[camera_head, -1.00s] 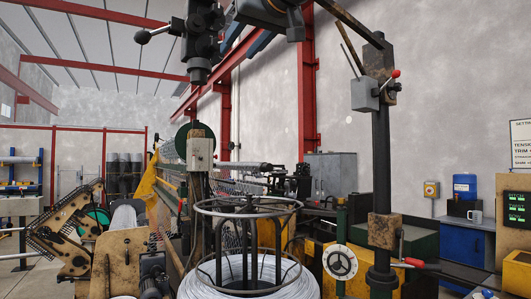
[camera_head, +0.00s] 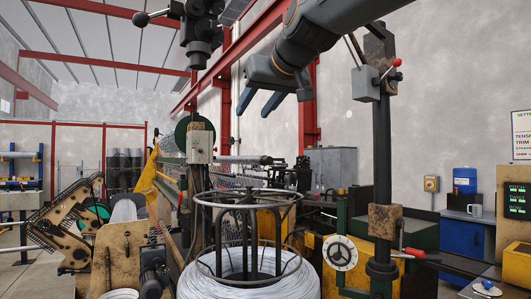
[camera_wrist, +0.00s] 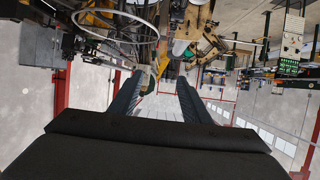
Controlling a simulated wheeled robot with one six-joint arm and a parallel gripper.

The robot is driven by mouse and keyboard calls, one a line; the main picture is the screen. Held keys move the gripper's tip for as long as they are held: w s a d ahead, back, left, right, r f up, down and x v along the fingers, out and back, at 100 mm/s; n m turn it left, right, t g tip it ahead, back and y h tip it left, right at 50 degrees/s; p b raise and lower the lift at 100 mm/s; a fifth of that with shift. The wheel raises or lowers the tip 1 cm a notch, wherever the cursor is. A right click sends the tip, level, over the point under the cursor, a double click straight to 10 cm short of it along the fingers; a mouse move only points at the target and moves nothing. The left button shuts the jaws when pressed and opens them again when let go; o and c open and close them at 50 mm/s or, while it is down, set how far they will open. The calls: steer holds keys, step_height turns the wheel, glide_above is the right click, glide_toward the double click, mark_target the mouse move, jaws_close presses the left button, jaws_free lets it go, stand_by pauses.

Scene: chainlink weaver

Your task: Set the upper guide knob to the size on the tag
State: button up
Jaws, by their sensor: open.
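My gripper (camera_head: 258,104) is open and empty in the upper middle of the head view, its two blue fingers pointing down and left. It hangs in the air above the wire coil (camera_head: 250,284), touching nothing. In the wrist view the fingers (camera_wrist: 160,78) are apart with nothing between them. I cannot tell for sure which part is the upper guide knob. A dark post (camera_head: 381,150) at right carries a grey box (camera_head: 365,84) with a red-tipped lever (camera_head: 395,75) high up. No size tag is readable.
A round wire stand (camera_head: 247,198) rises from the coil below my gripper. A handwheel (camera_head: 340,253) sits by the post's foot, near a lower red-tipped lever (camera_head: 413,253). A black head (camera_head: 201,32) with a ball lever (camera_head: 140,19) hangs at upper left. A sign is cut off at right.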

step_height(320, 180, down, 10)
steer(key=w+d+g+h+b, duration=0.1)
steer(key=w+d, duration=0.1)
steer(key=shift+d+m, duration=0.25)
steer(key=shift+m, duration=0.05)
steer(key=s+d+f+m+g+h, duration=0.15)
steer(key=d+f, duration=0.25)
steer(key=f, duration=0.7)
steer(key=s+d+f+g+h, duration=0.15)
steer(key=d+f, duration=0.35)
steer(key=f, duration=0.6)
steer(key=s+d+f+m+g+h, duration=0.15)
steer(key=d+f, duration=0.25)
steer(key=f, duration=0.7)
steer(key=s+d+f+m+g, duration=0.1)
steer(key=s+d+f, duration=0.3)
steer(key=s+f, duration=0.5)
steer(key=s+d+f+g+b, duration=0.1)
steer(key=s+d+f+g, duration=0.3)
steer(key=s+f, duration=0.5)
steer(key=shift+s+d+f+m+h, duration=0.25)
steer(key=shift+s+f+m+h, duration=0.05)
steer(key=shift+f+m+h, duration=0.15)
steer(key=shift+c, duration=0.4)
